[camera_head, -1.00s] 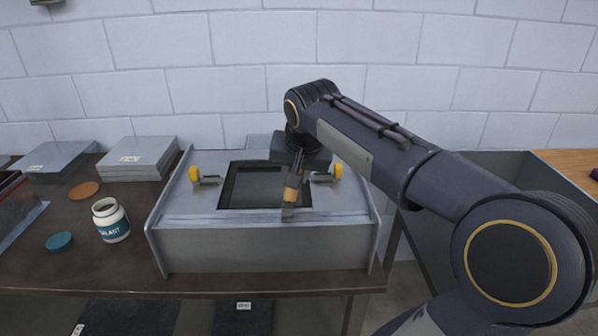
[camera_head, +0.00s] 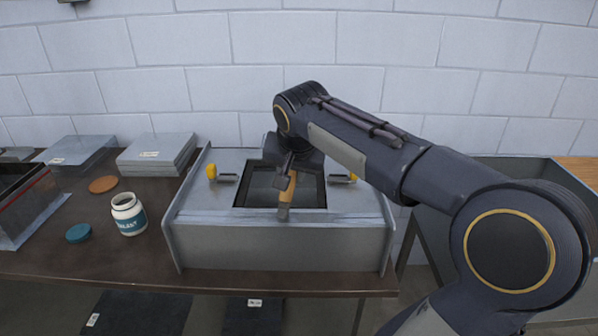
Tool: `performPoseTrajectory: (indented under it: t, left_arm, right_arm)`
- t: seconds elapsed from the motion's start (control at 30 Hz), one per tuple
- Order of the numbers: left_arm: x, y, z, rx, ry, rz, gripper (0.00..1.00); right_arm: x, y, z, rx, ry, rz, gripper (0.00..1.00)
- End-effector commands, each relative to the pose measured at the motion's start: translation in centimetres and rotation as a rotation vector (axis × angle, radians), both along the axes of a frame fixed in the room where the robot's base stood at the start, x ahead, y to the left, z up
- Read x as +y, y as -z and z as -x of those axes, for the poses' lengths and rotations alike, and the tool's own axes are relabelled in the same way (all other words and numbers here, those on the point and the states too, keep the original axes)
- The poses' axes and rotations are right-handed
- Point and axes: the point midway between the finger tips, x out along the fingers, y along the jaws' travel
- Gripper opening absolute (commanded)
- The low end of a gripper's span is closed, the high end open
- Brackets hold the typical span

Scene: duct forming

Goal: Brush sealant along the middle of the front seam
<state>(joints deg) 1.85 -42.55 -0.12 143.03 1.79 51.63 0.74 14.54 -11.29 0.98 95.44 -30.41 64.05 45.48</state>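A grey sheet-metal duct box (camera_head: 280,248) sits on the dark workbench with a square opening in its top and a yellow-knobbed latch on each side of it. Its front seam (camera_head: 240,220) runs along the top front edge. My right gripper (camera_head: 286,181) is shut on a brush (camera_head: 289,188) with a wooden handle. The brush hangs nearly upright, tip down, at the middle of the front edge; I cannot tell whether the bristles touch the seam. An open white sealant jar (camera_head: 128,214) stands left of the box. My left gripper is not in view.
A teal lid (camera_head: 79,233) and a brown disc (camera_head: 103,184) lie near the jar. Stacked grey sheets (camera_head: 157,152) are at the back left, and a dark open bin (camera_head: 25,200) is at the far left. A grey bin (camera_head: 530,185) stands at the right behind my arm.

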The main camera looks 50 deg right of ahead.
Motion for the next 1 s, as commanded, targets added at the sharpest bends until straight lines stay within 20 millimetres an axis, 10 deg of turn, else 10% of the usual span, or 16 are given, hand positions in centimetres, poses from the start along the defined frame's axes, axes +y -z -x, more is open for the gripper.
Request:
performPoseTrajectory:
  t: [1.0]
  left_arm:
    - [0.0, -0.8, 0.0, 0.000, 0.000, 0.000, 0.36]
  right_arm:
    - [2.4, -0.4, -3.0, 0.001, -0.003, 0.000, 0.00]
